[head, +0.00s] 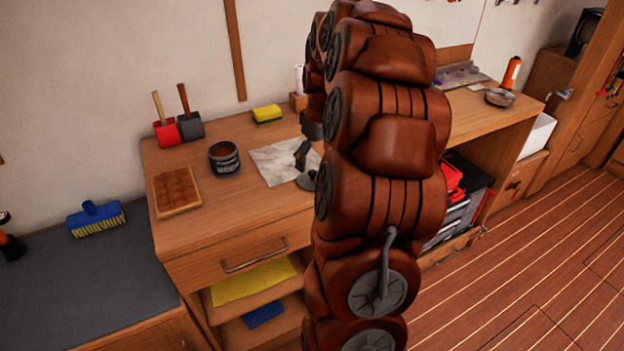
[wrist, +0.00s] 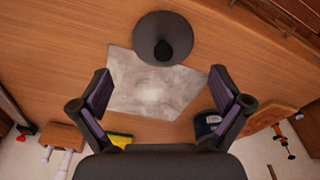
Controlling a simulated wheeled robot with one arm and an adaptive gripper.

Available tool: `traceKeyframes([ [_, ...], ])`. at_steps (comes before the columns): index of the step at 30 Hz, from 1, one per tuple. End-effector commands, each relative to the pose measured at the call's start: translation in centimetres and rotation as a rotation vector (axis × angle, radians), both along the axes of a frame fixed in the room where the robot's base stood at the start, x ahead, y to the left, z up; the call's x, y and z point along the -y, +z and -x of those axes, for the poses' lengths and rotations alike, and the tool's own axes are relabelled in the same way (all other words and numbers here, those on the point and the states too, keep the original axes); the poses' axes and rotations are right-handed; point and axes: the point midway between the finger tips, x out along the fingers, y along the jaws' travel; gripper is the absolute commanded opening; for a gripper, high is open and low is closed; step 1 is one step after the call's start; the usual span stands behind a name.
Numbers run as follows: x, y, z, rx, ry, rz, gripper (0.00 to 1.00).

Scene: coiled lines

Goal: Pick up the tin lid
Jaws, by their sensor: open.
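The tin lid (wrist: 150,22) is a dark round disc with a raised knob in its middle. In the wrist view it lies on the wooden worktop, at the top edge of a pale grey marbled sheet (wrist: 150,88). In the head view the lid (head: 307,182) shows at the sheet's right side, partly hidden by my arm. My gripper (wrist: 160,88) is open and empty, its fingers spread below the lid in the wrist view. In the head view one finger of my gripper (head: 302,155) shows above and just behind the lid.
An open dark tin (head: 224,158) stands left of the sheet (head: 272,163). A brown-topped board (head: 176,191), red (head: 166,133) and grey (head: 190,125) scoops and a yellow sponge (head: 267,114) lie around it. The worktop's front edge is close to the lid.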

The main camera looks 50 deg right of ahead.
Motion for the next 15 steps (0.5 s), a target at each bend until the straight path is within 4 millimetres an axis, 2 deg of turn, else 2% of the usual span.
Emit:
traceKeyframes([
  [5,-0.1,-0.9,0.0,-0.002,0.000,-0.002,1.00],
  [15,-0.4,-5.0,-0.4,-0.002,0.000,-0.003,1.00],
])
